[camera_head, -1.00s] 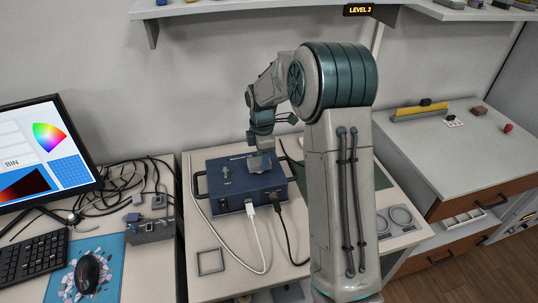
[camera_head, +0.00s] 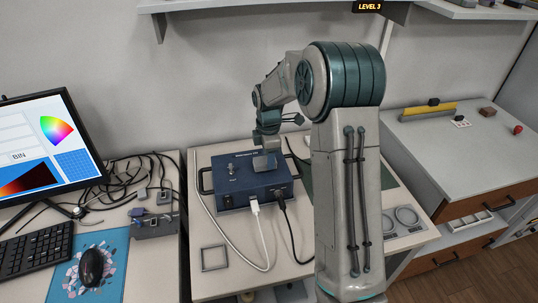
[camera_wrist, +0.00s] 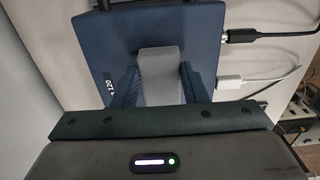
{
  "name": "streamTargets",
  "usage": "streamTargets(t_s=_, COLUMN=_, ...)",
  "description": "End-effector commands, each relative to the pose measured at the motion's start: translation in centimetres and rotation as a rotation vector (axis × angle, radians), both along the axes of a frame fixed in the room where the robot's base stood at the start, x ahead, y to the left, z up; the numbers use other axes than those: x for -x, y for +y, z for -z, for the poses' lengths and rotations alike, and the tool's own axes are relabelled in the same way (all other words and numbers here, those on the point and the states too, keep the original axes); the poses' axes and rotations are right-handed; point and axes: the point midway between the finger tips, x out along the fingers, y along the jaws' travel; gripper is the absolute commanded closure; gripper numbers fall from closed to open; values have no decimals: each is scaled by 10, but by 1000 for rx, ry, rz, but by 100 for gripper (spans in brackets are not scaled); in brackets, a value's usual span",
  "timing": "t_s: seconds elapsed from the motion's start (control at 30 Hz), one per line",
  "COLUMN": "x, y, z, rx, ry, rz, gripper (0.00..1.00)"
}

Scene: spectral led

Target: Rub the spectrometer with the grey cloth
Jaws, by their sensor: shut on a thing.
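The spectrometer (camera_head: 232,197) is a dark blue box with side handles and a small silver knob on top, standing on the white desk in the head view. Its blue top also fills much of the wrist view (camera_wrist: 112,42). The grey cloth (camera_wrist: 159,70) is between my gripper's two fingers (camera_wrist: 158,86) in the wrist view, over the box top. In the head view the cloth (camera_head: 264,161) is a small grey patch at the box's top, under my gripper (camera_head: 266,150). My gripper is shut on it. Whether the cloth presses on the surface I cannot tell.
A white cable (camera_head: 262,235) and a black cable (camera_head: 291,230) plug into the box front. A square grey frame (camera_head: 214,258) lies on the desk before it. A monitor (camera_head: 45,150), keyboard and mouse stand left. A grey cabinet (camera_head: 470,160) stands right.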

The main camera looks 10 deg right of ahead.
Motion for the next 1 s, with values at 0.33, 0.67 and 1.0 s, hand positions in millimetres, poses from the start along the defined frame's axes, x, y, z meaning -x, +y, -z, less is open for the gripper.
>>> streamTargets(t_s=0.33, x=0, y=8, z=2, rx=0, ry=0, rz=-2, gripper=86)
streamTargets(t_s=0.67, x=1, y=38, z=5, rx=-3, ry=2, rz=-4, gripper=86)
streamTargets(t_s=1.0, x=2, y=41, z=6, rx=-5, ry=6, rz=-7, gripper=86)
